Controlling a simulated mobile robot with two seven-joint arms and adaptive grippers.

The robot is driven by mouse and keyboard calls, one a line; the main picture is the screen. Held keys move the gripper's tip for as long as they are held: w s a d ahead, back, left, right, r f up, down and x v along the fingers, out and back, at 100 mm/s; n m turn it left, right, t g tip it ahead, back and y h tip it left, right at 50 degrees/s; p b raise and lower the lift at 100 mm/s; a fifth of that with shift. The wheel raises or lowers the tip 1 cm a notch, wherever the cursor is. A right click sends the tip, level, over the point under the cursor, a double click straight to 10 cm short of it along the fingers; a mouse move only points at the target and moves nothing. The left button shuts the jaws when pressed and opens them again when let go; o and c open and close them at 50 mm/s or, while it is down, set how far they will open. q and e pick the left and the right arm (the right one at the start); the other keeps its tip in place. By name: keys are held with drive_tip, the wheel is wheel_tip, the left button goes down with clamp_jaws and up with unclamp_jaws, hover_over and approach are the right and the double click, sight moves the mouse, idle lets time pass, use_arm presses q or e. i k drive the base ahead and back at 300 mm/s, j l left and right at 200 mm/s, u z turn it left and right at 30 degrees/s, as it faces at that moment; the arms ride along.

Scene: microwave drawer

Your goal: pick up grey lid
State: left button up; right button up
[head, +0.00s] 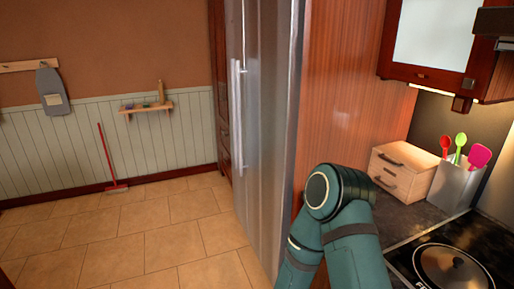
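A round grey lid (436,269) with a small knob lies at the lower right, over the dark cooktop. Its lower edge is cut off by the frame, and whether a pan is under it I cannot tell. One of my green arms rises from the bottom edge to the left of the lid, bent at a joint, with a gap between them. Neither of my grippers shows in the view.
A dark counter (402,217) holds a small wooden drawer box (401,176) and a grey holder (455,187) with colourful utensils. A wall cabinet (430,45) hangs above. A tall steel fridge (268,120) stands left of my arm. The tiled floor (130,240) is open.

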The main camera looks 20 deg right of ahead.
sight(448, 268)
drive_tip(key=i+j+z, duration=0.2)
drive_tip(key=i, duration=0.4)
drive_tip(key=i+z, duration=0.2)
drive_tip(key=i, duration=0.4)
drive_tip(key=z, duration=1.6)
